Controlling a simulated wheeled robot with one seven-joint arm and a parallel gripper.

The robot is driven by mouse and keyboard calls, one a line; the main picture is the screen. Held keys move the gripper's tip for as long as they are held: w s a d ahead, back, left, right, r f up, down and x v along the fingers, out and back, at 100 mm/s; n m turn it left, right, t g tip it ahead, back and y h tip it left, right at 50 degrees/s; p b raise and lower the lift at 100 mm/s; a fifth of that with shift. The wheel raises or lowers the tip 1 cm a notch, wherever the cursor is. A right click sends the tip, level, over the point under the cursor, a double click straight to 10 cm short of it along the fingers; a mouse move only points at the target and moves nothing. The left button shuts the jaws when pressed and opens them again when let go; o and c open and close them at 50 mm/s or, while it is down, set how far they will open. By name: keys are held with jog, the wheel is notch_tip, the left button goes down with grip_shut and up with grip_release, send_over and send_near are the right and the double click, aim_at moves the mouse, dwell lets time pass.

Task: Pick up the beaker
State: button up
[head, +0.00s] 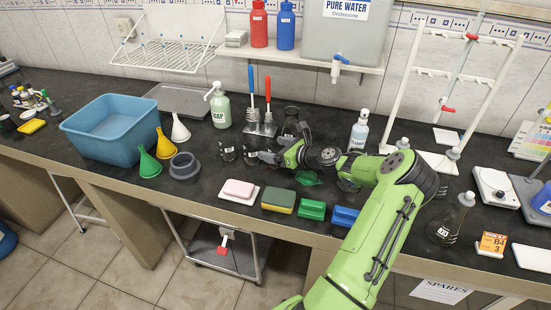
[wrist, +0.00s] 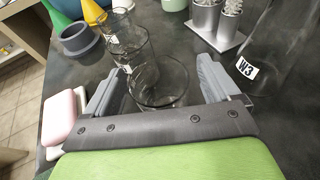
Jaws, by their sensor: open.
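Clear glass beakers stand in a row in the wrist view. The nearest and largest beaker (wrist: 160,88) lies between the two grey fingers of my gripper (wrist: 158,70), which are apart, one on each side of it. I cannot tell whether either finger touches it. Two more glass beakers (wrist: 131,46) stand just beyond it. In the head view two small dark-looking beakers (head: 227,150) show left of my gripper (head: 266,157); the nearest one is hard to make out there beside the fingers.
A glass vessel labelled W3 (wrist: 262,50) stands close to the right finger. A grey ring (head: 184,166), funnels and a brush stand (head: 262,129) are near. A blue basin (head: 108,130) is farther left.

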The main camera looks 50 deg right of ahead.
jog(key=shift+r, duration=0.15)
jog(key=c, duration=1.1)
